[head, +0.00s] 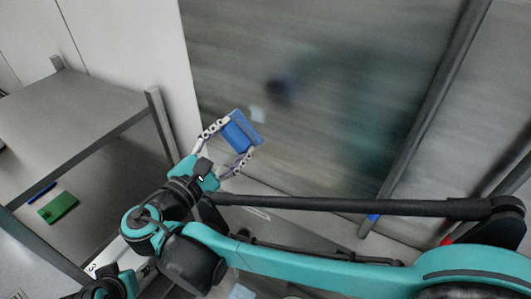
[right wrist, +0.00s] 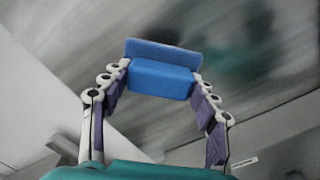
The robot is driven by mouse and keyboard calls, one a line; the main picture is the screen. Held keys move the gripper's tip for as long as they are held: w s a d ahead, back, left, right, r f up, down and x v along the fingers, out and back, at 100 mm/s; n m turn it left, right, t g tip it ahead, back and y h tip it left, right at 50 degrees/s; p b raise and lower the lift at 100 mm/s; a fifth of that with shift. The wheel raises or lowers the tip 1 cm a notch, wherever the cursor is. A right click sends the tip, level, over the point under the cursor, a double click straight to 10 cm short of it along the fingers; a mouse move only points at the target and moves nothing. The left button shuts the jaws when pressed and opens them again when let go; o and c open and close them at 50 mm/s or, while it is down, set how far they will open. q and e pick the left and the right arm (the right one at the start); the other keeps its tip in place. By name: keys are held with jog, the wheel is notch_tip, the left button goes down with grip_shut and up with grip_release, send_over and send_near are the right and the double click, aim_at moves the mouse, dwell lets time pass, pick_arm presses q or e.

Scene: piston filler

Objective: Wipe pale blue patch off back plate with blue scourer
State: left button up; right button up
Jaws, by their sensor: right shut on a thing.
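The back plate (head: 330,60) is a large upright sheet of brushed metal with blurred dark reflections. A small pale blue patch (head: 257,114) shows on it, just above and right of the scourer. My right gripper (head: 239,135) is shut on the blue scourer (head: 240,130), gripping it by its two sides. In the right wrist view the scourer (right wrist: 162,78) sits between the fingertips, its wide flat pad facing away from me toward the plate. I cannot tell whether the pad touches the plate. The patch cannot be made out in the wrist view. My left gripper is not in view.
A grey table (head: 75,110) stands at the left. Beneath its top lie a green block (head: 58,207) and a thin blue item (head: 41,192). A dark upright post (head: 425,120) borders the plate on the right. My right arm spans the lower picture.

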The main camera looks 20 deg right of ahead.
jog(key=w+d+f, duration=0.2)
jog(key=w, duration=0.5)
jog(key=shift+d, duration=0.4)
jog(key=shift+x, duration=1)
dwell(0.6)
jog(key=shift+s+d, duration=0.55)
jog(key=shift+s, duration=0.25)
jog(key=shift+s+d, duration=0.55)
jog(key=shift+s, duration=0.25)
jog(key=shift+d+f, duration=0.1)
jog(key=shift+d, duration=0.05)
jog(key=shift+w+a+b, duration=0.3)
jog(key=shift+w+a, duration=0.1)
jog(key=shift+w, duration=0.15)
jog(key=shift+w+a+b, duration=0.3)
jog(key=shift+w+a, duration=0.5)
jog(key=shift+w, duration=0.3)
